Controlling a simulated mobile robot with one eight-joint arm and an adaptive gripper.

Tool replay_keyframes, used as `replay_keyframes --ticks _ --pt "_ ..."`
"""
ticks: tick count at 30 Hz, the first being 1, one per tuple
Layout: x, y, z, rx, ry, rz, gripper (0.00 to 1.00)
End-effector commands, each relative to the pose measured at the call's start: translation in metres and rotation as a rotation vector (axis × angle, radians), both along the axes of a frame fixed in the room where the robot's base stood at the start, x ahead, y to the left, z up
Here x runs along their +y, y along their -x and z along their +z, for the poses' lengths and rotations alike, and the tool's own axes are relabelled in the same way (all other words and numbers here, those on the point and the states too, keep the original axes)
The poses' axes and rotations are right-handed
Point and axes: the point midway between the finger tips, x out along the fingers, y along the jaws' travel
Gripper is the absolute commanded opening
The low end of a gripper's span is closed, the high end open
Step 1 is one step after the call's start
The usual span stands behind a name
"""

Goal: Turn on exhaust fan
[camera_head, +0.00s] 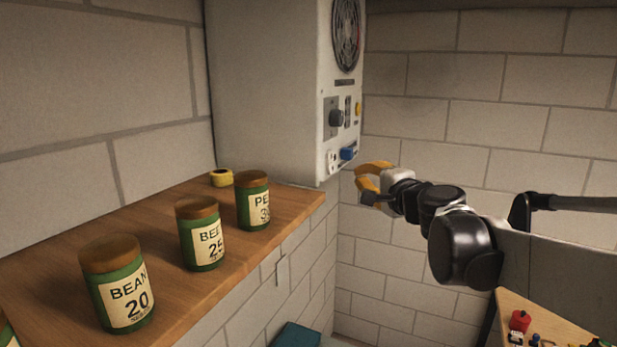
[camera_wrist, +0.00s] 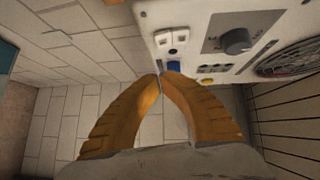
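The white control box (camera_head: 270,90) hangs on the wall above the shelf. Its panel carries the round fan grille (camera_head: 346,32), which is cut off at the right in the wrist view (camera_wrist: 290,60). Below the grille sit a dark knob (camera_head: 336,118), also in the wrist view (camera_wrist: 236,41), and a blue part (camera_head: 348,153) near the lower edge. A pair of white switches (camera_wrist: 172,40) shows in the wrist view. My gripper (camera_wrist: 161,74) has yellow fingers whose tips come together, with nothing seen between them. The tips are near the blue part; contact cannot be told.
A wooden shelf (camera_head: 290,208) below the box holds green labelled jars (camera_head: 202,234) and a small yellow item (camera_head: 221,178). A table (camera_head: 545,322) with small objects stands at lower right. A teal object (camera_head: 297,336) lies at the bottom. The space right of the panel is open.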

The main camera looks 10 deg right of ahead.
Motion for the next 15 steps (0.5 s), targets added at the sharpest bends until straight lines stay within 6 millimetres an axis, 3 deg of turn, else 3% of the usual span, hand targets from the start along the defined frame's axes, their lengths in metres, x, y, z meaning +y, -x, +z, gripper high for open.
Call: replay_keyframes --ticks 3,9,15 --pt "0.009 -0.021 -0.001 0.0 -0.001 0.003 0.0" --pt "0.03 -0.034 -0.004 0.0 -0.001 0.001 0.0" --pt "0.036 -0.038 -0.006 0.0 0.0 0.0 0.0"
